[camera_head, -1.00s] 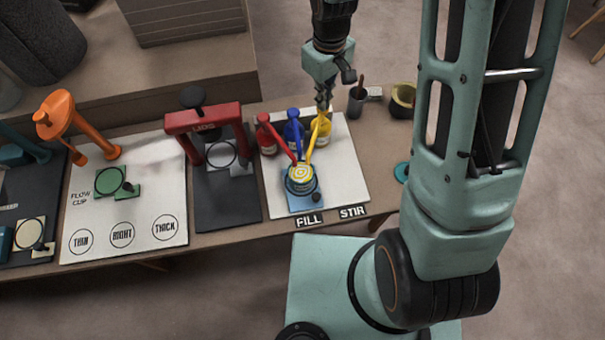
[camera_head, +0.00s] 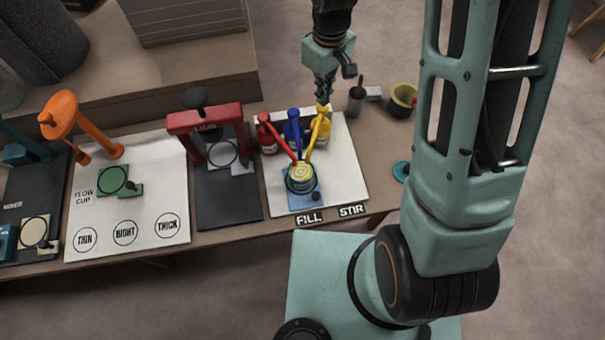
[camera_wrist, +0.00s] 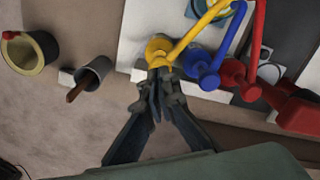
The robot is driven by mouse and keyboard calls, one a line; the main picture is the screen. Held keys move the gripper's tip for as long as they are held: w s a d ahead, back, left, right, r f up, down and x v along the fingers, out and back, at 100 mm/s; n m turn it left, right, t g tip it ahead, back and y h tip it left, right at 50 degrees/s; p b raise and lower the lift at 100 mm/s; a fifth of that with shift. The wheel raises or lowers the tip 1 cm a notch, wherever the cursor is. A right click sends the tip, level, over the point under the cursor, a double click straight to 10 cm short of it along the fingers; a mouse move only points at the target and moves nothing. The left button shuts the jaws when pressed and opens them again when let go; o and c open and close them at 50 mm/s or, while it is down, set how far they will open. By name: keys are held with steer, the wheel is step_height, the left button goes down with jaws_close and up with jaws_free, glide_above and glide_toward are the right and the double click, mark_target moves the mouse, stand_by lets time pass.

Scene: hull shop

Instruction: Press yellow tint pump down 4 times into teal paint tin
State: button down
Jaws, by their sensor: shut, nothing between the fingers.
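The yellow tint pump (camera_head: 322,128) stands at the right end of a row of three pumps on the white board, and its long spout reaches toward the paint tin. In the wrist view its yellow head (camera_wrist: 160,48) is right at my fingertips. The paint tin (camera_head: 301,178) sits on a blue pad, with yellow rings on its top; its teal wall (camera_wrist: 205,8) shows only partly in the wrist view. My gripper (camera_head: 323,98) is shut and empty, pointing down just above the yellow pump head. In the wrist view the fingertips (camera_wrist: 160,75) overlap the head's edge; I cannot tell whether they touch.
Blue (camera_head: 294,130) and red (camera_head: 267,137) pumps stand close to the left, their spouts also over the tin. A grey cup with a stick (camera_head: 356,100) and a yellow-rimmed pot (camera_head: 402,98) stand to the right. A red press frame (camera_head: 203,120) stands further left.

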step_height(320, 180, up, 6)
steer(key=p, duration=0.4)
stand_by(0.5)
